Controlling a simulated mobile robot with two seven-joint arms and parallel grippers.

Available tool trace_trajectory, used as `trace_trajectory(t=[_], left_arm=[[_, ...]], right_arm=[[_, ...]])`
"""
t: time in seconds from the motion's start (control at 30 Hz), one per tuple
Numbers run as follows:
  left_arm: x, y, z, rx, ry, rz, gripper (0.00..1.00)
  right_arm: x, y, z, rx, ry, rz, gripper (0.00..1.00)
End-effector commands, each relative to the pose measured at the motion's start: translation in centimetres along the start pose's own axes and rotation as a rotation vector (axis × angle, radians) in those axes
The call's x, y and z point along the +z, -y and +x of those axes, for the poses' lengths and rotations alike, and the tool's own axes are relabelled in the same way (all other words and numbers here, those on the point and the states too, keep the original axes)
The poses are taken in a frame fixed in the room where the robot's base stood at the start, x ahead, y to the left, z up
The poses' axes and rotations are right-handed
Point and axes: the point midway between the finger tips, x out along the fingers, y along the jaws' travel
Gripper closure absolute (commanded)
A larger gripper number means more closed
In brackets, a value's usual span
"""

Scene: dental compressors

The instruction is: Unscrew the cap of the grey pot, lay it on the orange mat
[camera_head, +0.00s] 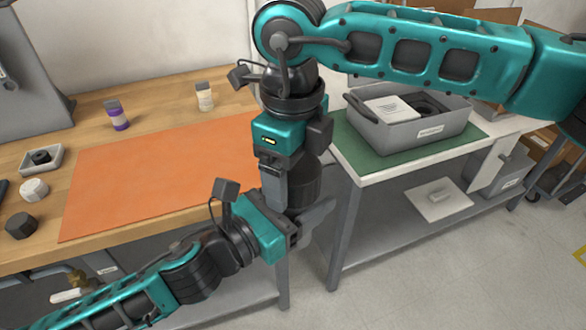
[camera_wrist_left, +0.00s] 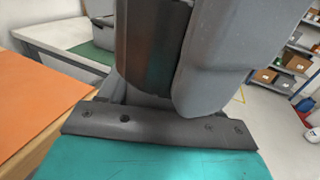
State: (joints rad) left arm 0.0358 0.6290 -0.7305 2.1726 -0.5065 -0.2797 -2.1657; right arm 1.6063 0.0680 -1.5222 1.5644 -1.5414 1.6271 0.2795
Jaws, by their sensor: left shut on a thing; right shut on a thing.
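The dark grey pot (camera_head: 304,188) is held off the table, in front of the orange mat's right end. My left gripper (camera_head: 300,222) is shut on it from below left; in the left wrist view the pot (camera_wrist_left: 146,50) shows as a dark cylinder beside a grey finger. My right gripper (camera_head: 290,175) points down from above and is shut at the pot's top, where the cap is. Its fingers hide most of the cap, so I cannot tell how far it is turned. The orange mat (camera_head: 160,175) lies flat on the wooden table, bare where it shows.
A purple-banded bottle (camera_head: 117,117) and a white bottle (camera_head: 205,97) stand behind the mat. A small tray (camera_head: 41,160), a white knob (camera_head: 33,190) and a dark knob (camera_head: 20,226) sit to its left. A grey bin (camera_head: 415,130) stands on the right table's green mat (camera_head: 350,150).

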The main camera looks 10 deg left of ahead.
Motion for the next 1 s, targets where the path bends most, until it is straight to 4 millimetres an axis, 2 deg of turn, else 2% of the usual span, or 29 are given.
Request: trace_trajectory(t=[0.03,0.2,0.43,1.0], left_arm=[[0.13,0.07,0.08,-0.002,0.004,0.0,1.0],[0.13,0.04,0.09,-0.001,0.003,0.0,1.0],[0.11,-0.03,0.1,0.001,0.003,0.0,1.0],[0.15,-0.12,0.08,0.003,0.003,0.001,1.0]], right_arm=[[0.24,-0.68,-0.09,0.013,0.009,-0.099,0.58],[0.15,-0.74,-0.11,0.012,0.012,-0.423,0.58],[0.04,-0.75,-0.12,0.01,0.013,-0.744,0.58],[0.05,-0.81,-0.14,0.011,0.014,-0.766,0.58]])
